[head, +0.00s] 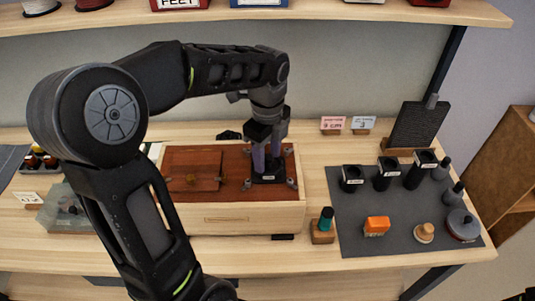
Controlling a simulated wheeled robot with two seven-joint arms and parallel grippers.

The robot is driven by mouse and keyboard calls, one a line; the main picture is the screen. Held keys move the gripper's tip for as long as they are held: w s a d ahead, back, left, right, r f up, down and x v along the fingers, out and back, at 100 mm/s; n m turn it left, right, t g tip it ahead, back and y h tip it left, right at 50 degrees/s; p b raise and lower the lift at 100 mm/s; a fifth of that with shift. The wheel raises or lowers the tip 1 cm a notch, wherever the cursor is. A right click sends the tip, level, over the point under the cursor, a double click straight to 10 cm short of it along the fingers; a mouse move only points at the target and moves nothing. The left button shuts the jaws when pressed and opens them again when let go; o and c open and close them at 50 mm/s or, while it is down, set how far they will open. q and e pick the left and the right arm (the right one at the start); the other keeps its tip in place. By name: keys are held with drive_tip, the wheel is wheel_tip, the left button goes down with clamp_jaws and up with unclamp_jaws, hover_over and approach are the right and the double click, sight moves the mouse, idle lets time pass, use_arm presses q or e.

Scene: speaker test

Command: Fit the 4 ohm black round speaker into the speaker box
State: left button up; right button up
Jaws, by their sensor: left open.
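The wooden speaker box (225,222) stands on the workbench, with a reddish-brown top and a pale front. A black piece with a small white label (268,179), which looks like a speaker, is at the right part of the box top. Whether it is fully seated I cannot tell. My left gripper (266,170) points down over this piece, its fingers open close to it. The fingers partly hide it, and contact is unclear. Several black labelled round pieces (352,180) stand on the grey mat at the right; their labels are too small to read. My right gripper is not in view.
The grey mat (400,245) also bears an orange block (376,226), a wooden knob (424,233) and a round grey disc (463,225). A teal-topped piece (325,220) stands beside the mat. A dark panel (414,126) and small signs (333,124) stand behind.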

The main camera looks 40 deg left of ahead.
use_arm(q)
drive_tip(key=shift+r+b, duration=0.3)
drive_tip(key=shift+r, duration=3.6)
